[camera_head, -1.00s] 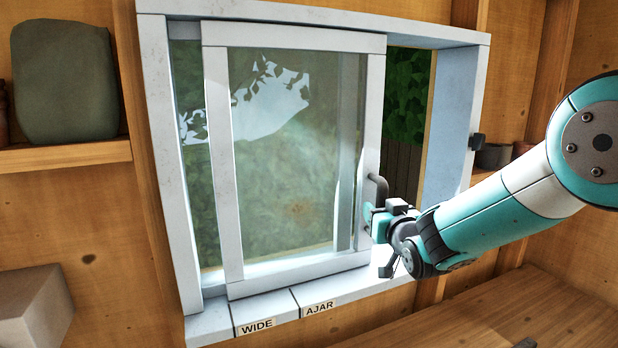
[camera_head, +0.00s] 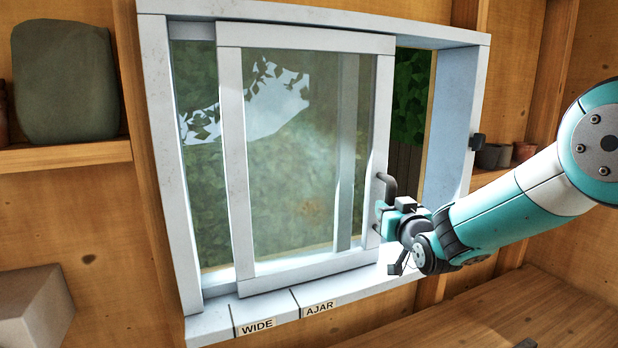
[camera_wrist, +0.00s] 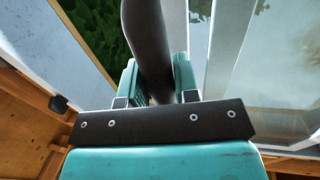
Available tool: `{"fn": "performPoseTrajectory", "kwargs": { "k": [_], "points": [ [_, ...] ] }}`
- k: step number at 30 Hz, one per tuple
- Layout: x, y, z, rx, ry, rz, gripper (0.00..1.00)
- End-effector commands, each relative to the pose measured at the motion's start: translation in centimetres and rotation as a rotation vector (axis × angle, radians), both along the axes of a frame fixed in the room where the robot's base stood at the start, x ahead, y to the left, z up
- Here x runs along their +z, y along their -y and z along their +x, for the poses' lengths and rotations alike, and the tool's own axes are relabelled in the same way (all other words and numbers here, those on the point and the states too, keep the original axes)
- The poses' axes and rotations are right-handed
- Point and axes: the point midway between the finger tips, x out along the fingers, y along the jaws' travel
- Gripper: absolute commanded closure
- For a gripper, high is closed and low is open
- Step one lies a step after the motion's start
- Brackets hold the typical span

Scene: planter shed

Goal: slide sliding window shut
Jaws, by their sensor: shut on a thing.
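The sliding window (camera_head: 232,160) is a white-framed glass pane in a white outer frame (camera_head: 455,140). An open gap with green leaves outside shows between the pane's right edge and the right jamb. A dark bar handle (camera_head: 388,186) stands on the pane's right stile. My gripper (camera_head: 384,215) is at the lower part of this handle. In the wrist view my gripper (camera_wrist: 158,85) has its teal fingers on both sides of the dark handle (camera_wrist: 150,45), shut on it.
The sill bears the labels WIDE (camera_head: 257,327) and AJAR (camera_head: 320,308). A dark catch (camera_head: 477,141) sits on the right jamb. Pots (camera_head: 494,156) stand on a shelf at right. A grey-green pot (camera_head: 64,82) and a pale box (camera_head: 32,305) are at left.

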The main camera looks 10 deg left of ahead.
Motion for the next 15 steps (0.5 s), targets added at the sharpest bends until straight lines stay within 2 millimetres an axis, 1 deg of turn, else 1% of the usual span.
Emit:
{"fn": "performPoseTrajectory", "kwargs": {
  "k": [3,15],
  "points": [
    [0.1,0.7,0.4,-0.003,0.003,0.000,0.94],
    [0.0,2.3,1.6,-0.004,0.003,0.000,0.94]
  ]
}}
